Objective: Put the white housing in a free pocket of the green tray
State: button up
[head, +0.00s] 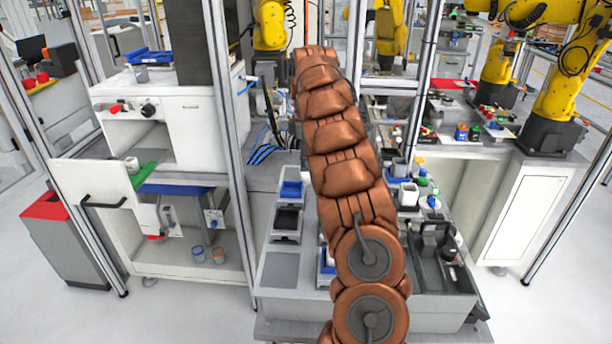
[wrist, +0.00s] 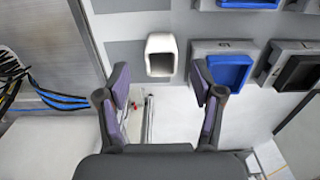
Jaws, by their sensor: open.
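The white housing (wrist: 161,40), a small rounded box with a dark opening, stands on a grey surface in the wrist view. My gripper (wrist: 160,72) is open and empty. Its two purple-padded fingers are on either side of the housing in the picture, with their tips just below it; I cannot tell the height gap. In the head view my copper arm hides the gripper and this housing. A green flat piece (head: 146,180) at the left, with a small pale part (head: 132,164) on it, may be the green tray; its pockets cannot be made out.
Blue bins (wrist: 230,72) and a black bin (wrist: 297,72) in grey holders lie right of the housing. Blue cables (wrist: 60,100) hang at the left. A metal frame post (head: 226,150) stands between the left cabinet (head: 200,135) and the grey bench (head: 275,270).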

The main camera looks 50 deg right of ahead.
aim_at(306, 175)
jog(key=shift+f+p, duration=0.55)
jog(key=shift+f, duration=1.2)
jog(key=shift+c, duration=0.2)
jog(key=shift+a, duration=0.1)
jog(key=c, duration=1.1)
jog(key=shift+r, duration=0.1)
jog(key=shift+c, duration=0.2)
